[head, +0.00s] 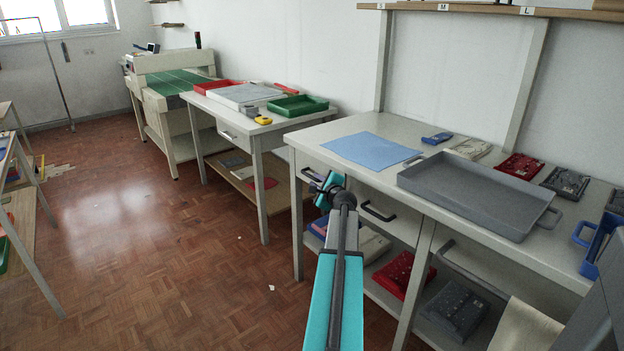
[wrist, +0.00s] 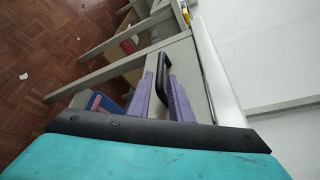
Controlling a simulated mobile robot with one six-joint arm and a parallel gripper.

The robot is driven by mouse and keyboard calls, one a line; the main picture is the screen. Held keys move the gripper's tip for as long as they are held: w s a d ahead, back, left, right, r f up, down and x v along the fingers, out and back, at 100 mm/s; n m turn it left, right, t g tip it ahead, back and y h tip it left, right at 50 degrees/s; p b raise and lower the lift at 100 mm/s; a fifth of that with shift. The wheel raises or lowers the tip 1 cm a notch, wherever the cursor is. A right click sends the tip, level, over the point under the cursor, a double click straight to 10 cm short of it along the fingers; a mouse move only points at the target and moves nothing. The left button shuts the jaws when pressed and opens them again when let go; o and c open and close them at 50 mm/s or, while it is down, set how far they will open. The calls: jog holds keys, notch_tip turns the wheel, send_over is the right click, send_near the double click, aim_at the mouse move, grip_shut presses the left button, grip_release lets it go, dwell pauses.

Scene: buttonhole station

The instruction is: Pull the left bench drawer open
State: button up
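The grey bench (head: 350,139) stands on the right in the head view. The black handle (head: 312,175) of its left drawer shows beside my gripper (head: 325,188), which is small and partly hidden behind my arm there. In the wrist view the purple fingers of my gripper (wrist: 163,90) are on either side of the black handle (wrist: 161,68). Whether both fingers touch it is not clear. The drawer front (wrist: 188,75) looks flush under the bench top, with no open gap visible.
A second black drawer handle (head: 378,212) is just right of my gripper. A blue cloth (head: 368,151) and a grey tray (head: 470,200) lie on the bench top. A lower table (head: 270,125) stands to the left. The floor (head: 170,270) in front is mostly clear.

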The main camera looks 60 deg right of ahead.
aim_at(314, 179)
jog(key=shift+x, duration=2.7)
grip_shut()
